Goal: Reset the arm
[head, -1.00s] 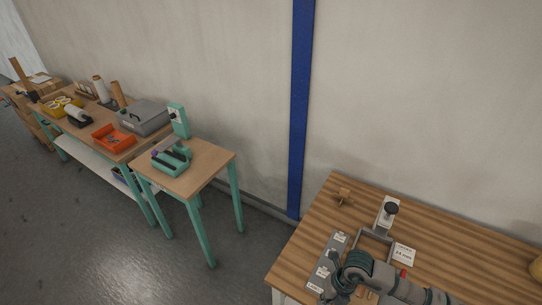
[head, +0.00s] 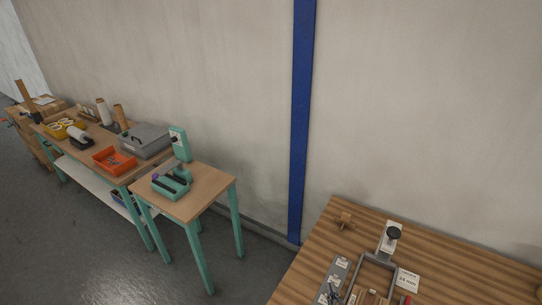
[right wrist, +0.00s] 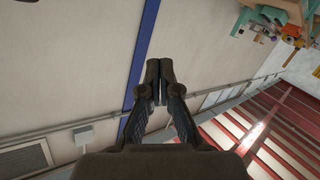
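My right gripper (right wrist: 158,82) fills the middle of the right wrist view. Its two dark fingers are together at the tips, with nothing held between them. Behind them are the wall, the blue post and, far off, a teal-legged table. My left gripper is in neither view.
A striped wooden table (head: 440,262) at the lower right holds a grey frame, a device with a black knob (head: 394,234) and a white label card (head: 407,280). A small teal-legged table (head: 207,183) stands left, with a longer workbench beyond. Grey floor lies between.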

